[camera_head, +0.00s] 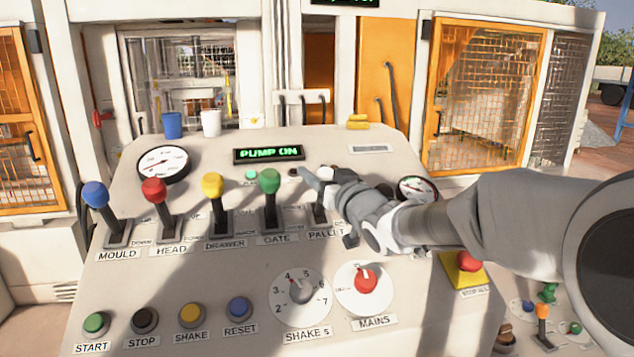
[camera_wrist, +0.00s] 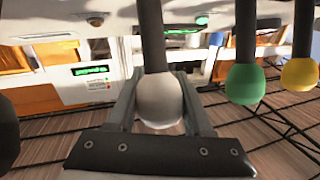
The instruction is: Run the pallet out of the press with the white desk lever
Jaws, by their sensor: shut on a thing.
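The press (camera_head: 185,75) stands behind the desk, seen through a window. I cannot make out the pallet in either view.
The green GATE lever (camera_head: 270,181) stands just left of my gripper, then the yellow DRAWER lever (camera_head: 212,186), red HEAD lever (camera_head: 155,191) and blue MOULD lever (camera_head: 96,195). The display (camera_head: 269,154) reads PUMP ON. A red stop button (camera_head: 468,261) lies at the right.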

